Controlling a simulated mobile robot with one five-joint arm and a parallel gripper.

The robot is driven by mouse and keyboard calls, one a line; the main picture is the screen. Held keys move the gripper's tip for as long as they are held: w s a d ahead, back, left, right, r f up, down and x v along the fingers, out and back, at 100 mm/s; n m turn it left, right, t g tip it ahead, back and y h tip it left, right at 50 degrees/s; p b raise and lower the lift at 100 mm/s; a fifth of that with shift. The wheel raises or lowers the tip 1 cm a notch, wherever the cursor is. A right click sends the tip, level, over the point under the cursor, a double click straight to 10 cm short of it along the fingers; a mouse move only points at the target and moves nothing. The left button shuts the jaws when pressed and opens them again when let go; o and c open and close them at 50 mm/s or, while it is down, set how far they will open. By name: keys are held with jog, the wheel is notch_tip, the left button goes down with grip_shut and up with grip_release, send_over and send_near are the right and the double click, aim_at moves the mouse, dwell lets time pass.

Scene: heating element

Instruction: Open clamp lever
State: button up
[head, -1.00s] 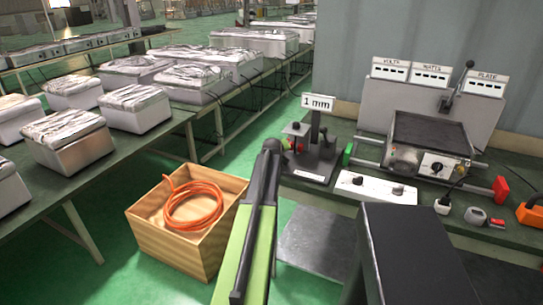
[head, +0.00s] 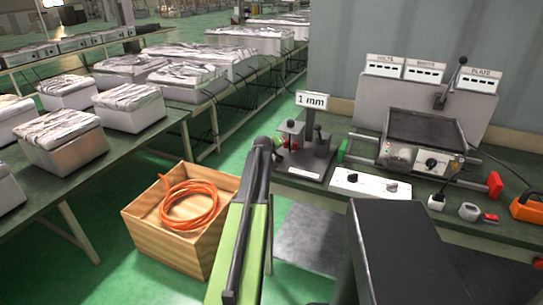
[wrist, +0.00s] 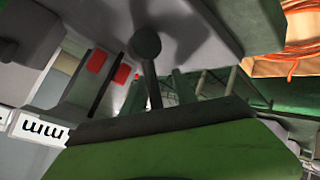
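Two levers show in the head view. A tall lever with a dark ball knob (head: 462,61) stands upright behind the dark-topped plate machine (head: 427,138) at the right. A smaller dark-knobbed post (head: 291,125) stands on the grey fixture with the "1 mm" sign (head: 313,100). I cannot tell which one is the clamp lever. My gripper is near the left side of this fixture, its fingers mostly hidden by my arm. In the wrist view, a dark ball knob on a rod (wrist: 146,44) rises close beyond a green, dark-edged part. No fingertips are clear there, so the opening cannot be told.
A white control box (head: 370,185) lies on the bench right of the fixture. A wooden crate (head: 160,238) with an orange hose (head: 187,207) stands on the floor at left. Foil-topped boxes (head: 62,138) fill the left table. Open green floor separates the tables.

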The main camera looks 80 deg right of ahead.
jog(key=p+v, duration=1)
jog(key=v, duration=0.7)
jog(key=shift+a+r, duration=0.15)
